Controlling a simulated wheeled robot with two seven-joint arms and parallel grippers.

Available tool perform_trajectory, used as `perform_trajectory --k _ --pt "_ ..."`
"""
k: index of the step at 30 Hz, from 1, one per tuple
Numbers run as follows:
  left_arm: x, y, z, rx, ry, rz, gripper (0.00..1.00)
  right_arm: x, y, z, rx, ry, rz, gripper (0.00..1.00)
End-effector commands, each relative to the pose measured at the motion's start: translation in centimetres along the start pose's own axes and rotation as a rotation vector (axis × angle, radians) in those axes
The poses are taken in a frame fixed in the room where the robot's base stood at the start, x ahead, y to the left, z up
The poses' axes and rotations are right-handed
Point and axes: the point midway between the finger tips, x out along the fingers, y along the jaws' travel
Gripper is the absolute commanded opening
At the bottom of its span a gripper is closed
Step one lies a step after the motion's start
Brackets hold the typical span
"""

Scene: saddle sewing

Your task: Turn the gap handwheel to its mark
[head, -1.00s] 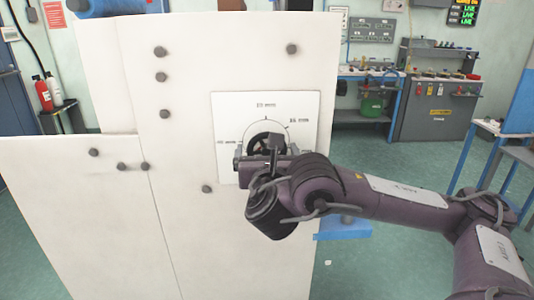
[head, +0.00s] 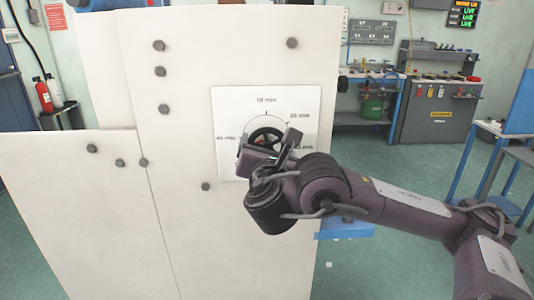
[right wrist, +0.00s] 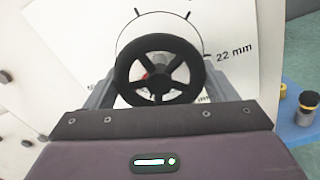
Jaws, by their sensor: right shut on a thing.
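The gap handwheel (head: 266,136) is a small black spoked wheel on a white dial plate (head: 229,104) with an arc, tick marks and mm labels. My right gripper (head: 270,147) is shut on its rim, one finger on each side, tilted against the plate. In the right wrist view the handwheel (right wrist: 160,68) sits between the grey fingers. A small red mark shows left of its hub, and a label reading about 22 mm stands to its right. The lower part of the dial is hidden by the gripper. My left gripper is not in view.
The dial plate is fixed on a large white panel (head: 230,45) with several dark round bolts. A blue ledge (head: 345,229) sticks out at the panel's lower right. Workbenches stand behind on the right, with open green floor in front of them.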

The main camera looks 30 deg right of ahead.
Motion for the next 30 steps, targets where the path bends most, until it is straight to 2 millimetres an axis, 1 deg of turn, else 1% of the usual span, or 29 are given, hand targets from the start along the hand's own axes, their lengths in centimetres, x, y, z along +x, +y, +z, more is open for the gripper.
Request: perform_trajectory --k 1,3,9,15,24,30 --pt "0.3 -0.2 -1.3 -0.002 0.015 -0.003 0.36 0.0 -0.1 -0.3 0.041 0.001 -0.001 0.56" --pt "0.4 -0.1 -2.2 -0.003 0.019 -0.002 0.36 0.0 -0.1 -0.4 0.103 0.001 -0.001 0.56" --pt "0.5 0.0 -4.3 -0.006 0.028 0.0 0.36 0.0 0.0 -0.3 0.263 0.001 -0.001 0.56" --pt "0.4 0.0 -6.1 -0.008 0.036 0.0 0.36 0.0 0.1 -0.2 0.386 0.001 -0.001 0.56" --pt "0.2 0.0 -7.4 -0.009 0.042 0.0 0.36 0.0 0.2 0.0 0.48 0.001 0.0 0.55" --pt "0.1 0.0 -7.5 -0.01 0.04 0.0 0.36 0.0 0.2 0.0 0.496 0.0 0.0 0.55"
